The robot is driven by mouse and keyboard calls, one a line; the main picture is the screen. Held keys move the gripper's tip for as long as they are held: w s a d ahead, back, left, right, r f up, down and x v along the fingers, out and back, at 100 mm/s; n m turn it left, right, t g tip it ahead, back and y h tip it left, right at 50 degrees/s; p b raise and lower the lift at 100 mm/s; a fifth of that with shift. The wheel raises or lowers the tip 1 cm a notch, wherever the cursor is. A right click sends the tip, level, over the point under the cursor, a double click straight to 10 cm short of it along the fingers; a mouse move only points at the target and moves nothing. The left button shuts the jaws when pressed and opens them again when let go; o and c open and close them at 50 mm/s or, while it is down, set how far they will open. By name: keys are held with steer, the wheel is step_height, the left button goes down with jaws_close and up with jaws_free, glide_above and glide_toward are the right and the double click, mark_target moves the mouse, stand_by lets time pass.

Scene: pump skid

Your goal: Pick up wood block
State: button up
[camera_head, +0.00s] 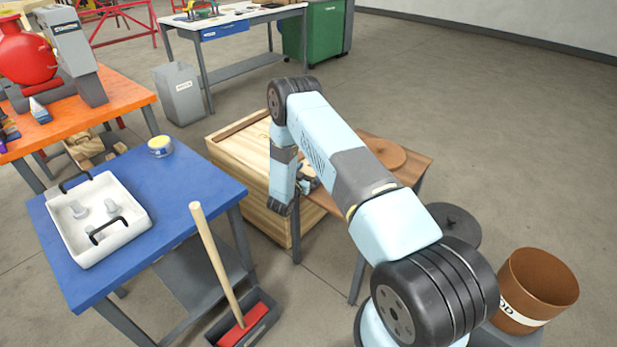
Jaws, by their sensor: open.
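My gripper (309,183) is small in the camera_head view, at the far end of my light blue arm. It is open, low over the left side of a small brown wooden table (416,163), and partly hidden by my arm. A small tan wooden piece, perhaps the wood block (307,170), shows at the gripper. Its outline is mostly covered, and I cannot tell whether the fingers touch it or stand around it. A round wooden disc (385,152) lies on the same table, behind my forearm.
A large wooden crate (240,165) stands just left of the small table. A blue table (185,185) with a white tray (135,232) and a yellow-topped tin (160,146) is farther left.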

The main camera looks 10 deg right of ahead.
steer(key=c, duration=0.9)
